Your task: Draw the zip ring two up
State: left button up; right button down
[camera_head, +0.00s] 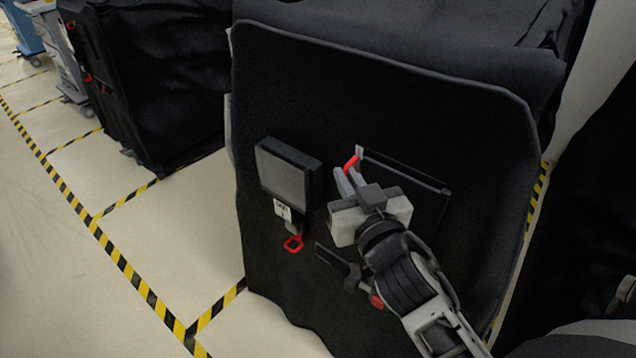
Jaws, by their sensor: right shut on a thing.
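A black covered cart (290,100) stands in front of me. My right gripper (346,178) reaches up from the lower right to its front face. Its fingers are shut on a red zip ring (352,162) beside the upper left end of a dark zip line (405,170). A third red piece (376,301) shows low, beside my right arm, partly hidden. I cannot read a number on any ring. My left gripper is not in view.
Another black covered cart (150,90) with red tabs stands at the back left, with grey and blue carts beyond it. Dark fabric (585,190) stands close on the right. The floor with yellow-black tape (135,280) is clear at the left.

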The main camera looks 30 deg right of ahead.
jog(key=shift+r, duration=0.6)
jog(key=c, duration=1.5)
grip_release()
jog(key=shift+f, duration=0.1)
jog(key=shift+c, duration=0.2)
